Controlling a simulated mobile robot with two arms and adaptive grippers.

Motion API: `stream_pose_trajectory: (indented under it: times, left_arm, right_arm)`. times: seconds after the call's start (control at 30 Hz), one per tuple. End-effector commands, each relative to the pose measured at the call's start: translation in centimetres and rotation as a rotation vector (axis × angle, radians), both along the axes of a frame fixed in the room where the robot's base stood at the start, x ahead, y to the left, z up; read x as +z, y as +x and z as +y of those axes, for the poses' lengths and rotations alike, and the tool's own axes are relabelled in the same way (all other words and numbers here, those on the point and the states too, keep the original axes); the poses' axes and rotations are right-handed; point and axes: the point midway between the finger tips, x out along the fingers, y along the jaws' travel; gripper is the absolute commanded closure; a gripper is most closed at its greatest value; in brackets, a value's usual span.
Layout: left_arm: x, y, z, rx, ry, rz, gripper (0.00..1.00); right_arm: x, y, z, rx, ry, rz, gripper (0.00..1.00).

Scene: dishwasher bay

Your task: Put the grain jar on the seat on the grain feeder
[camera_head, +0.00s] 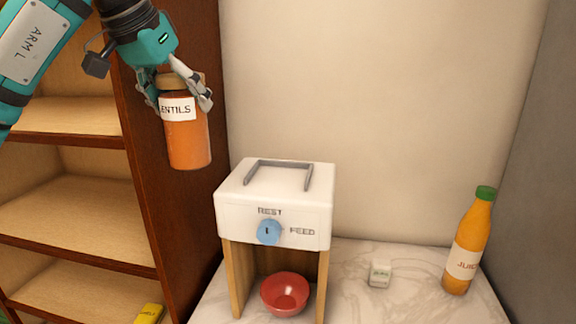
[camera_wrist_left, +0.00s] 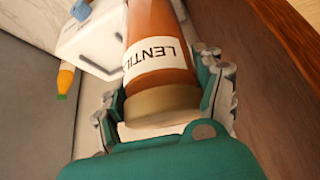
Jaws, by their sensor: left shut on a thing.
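The grain jar (camera_head: 187,140) is orange with a white label reading LENTILS and a tan lid. My left gripper (camera_head: 183,92) is shut on it near the lid and holds it in the air, left of and higher than the feeder. The jar hangs upright, lid up. In the left wrist view the jar (camera_wrist_left: 155,50) sits between both fingers. The grain feeder (camera_head: 275,217) is a white box on wooden legs, with a blue knob (camera_head: 268,232) between the words REST and FEED. The seat (camera_head: 278,173) on its top is empty, framed by a grey U-shaped rail. My right gripper is not in view.
A red bowl (camera_head: 285,294) stands under the feeder. A small white block (camera_head: 380,273) and a juice bottle (camera_head: 469,243) with a green cap stand on the marble counter (camera_head: 410,298) to the right. A wooden shelf unit (camera_head: 75,205) is at the left, holding a yellow item (camera_head: 149,313).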

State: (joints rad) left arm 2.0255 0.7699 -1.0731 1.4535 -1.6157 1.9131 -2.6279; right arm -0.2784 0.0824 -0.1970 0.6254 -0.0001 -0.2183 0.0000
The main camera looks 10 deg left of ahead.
Motion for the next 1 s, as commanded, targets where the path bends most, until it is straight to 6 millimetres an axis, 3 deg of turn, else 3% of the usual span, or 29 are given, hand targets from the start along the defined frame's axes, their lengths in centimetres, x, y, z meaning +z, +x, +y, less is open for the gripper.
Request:
stream_pose_trajectory:
  times: [0.17,0.37,0.6,0.93,1.0]
  left_arm:
    - [0.1,1.1,-2.3,-0.004,0.002,-0.002,0.89]
    - [-0.2,3.5,-6.9,-0.005,0.002,-0.001,0.89]
    - [-0.8,6.0,-11.5,-0.002,0.0,-0.002,0.89]
    - [-1.2,7.5,-14.4,-0.002,0.0,-0.003,0.89]
    - [-2.7,7.4,-14.0,0.0,0.001,0.0,0.89]
  right_arm:
    - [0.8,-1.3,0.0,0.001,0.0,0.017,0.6]
    - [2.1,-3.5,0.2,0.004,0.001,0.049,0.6]
    - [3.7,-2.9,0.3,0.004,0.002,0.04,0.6]
    - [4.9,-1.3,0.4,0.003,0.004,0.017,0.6]
    - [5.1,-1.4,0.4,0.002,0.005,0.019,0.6]
